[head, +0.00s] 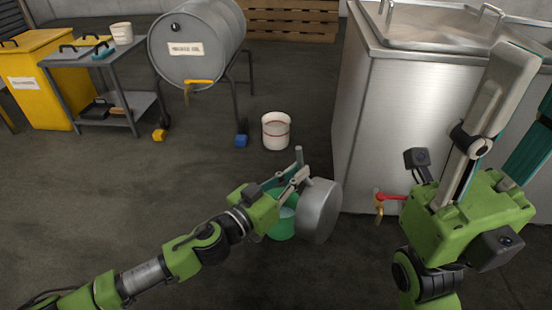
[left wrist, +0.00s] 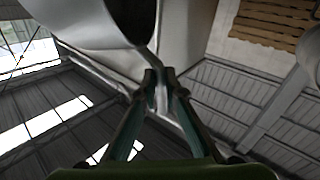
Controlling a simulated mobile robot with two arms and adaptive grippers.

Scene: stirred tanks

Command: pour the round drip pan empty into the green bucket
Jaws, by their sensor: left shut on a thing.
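The round drip pan (head: 320,210) is a grey metal pan, tipped steeply on its side next to and partly in front of the green bucket (head: 281,228). My left gripper (head: 299,176) is shut on the pan's edge or handle, above the bucket. In the left wrist view the fingertips (left wrist: 157,76) meet at a thin grey piece joined to the pan (left wrist: 85,18). The pan's inside is hidden, and I cannot see any flow. A paler patch shows inside the bucket. My right gripper (head: 515,110) is raised at the right, fingers apart and empty.
A steel tank (head: 385,110) with a red-handled tap (head: 388,197) stands close right of the pan. A white bucket (head: 276,131) stands behind on the floor. A grey drum (head: 190,50) on a stand, a cart (head: 110,75) and a yellow cabinet (head: 38,85) are at the back left. The left floor is clear.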

